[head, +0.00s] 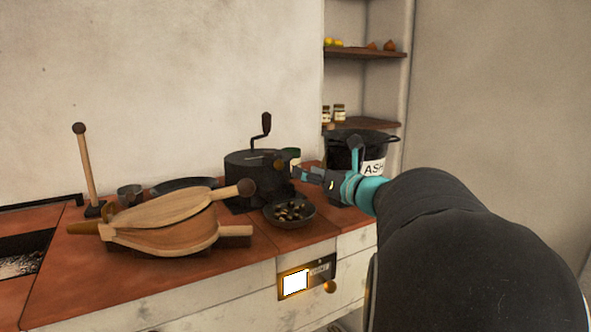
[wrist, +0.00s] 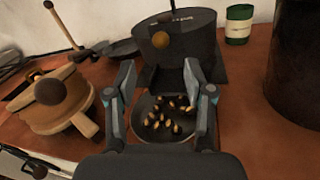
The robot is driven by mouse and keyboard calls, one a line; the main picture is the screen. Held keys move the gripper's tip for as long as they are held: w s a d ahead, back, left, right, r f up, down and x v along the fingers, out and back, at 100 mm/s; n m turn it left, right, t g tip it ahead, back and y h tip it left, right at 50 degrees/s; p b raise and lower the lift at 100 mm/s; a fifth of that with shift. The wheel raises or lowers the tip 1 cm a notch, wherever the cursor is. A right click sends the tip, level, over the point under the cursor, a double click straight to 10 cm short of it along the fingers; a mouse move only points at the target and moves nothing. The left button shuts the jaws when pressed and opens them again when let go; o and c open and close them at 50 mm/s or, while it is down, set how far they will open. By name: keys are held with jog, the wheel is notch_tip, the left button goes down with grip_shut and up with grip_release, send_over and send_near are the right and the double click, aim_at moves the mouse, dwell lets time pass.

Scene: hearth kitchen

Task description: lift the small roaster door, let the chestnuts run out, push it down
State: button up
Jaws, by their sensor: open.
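The roaster is a dark drum (head: 250,180) with a crank on top; its side also fills the top of the wrist view (wrist: 190,40). A round brown knob (wrist: 160,41) shows on the drum's front; the small door's own edges are too dark to make out. A dark round pan (head: 289,222) stands on the counter before the drum, with several chestnuts (wrist: 173,113) lying in it. My gripper (wrist: 158,75) is open and empty, in front of the drum and above the pan. The knob appears beyond the fingertips, between them and not gripped.
Wooden bellows (head: 165,235) lie left of the roaster, one handle near it. A black ash bucket (head: 345,165) stands to the right, close to my arm. A green tin (wrist: 238,24) stands behind. A glowing panel (head: 296,283) is on the counter front.

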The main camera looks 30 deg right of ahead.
jog(key=shift+v, duration=0.95)
jog(key=s+a+f+n+g+y+p, duration=0.1)
jog(key=s+a+f+n+g, duration=0.35)
jog(key=a+n, duration=0.5)
jog(key=s+a+f+n+g+y, duration=0.1)
jog(key=s+a+f+n+g, duration=0.5)
jog(key=a, duration=0.6)
jog(key=s+f+n+h, duration=0.3)
jog(key=s+n, duration=0.4)
jog(key=n, duration=0.3)
jog(key=s+a+f+n+g+h+p, duration=0.1)
jog(key=s+f+n+h, duration=0.2)
jog(key=s+n, duration=0.5)
jog(key=shift+f+n, duration=0.85)
jog(key=shift+n, duration=0.2)
jog(key=shift+w+g, duration=0.1)
jog(key=shift+g, duration=0.15)
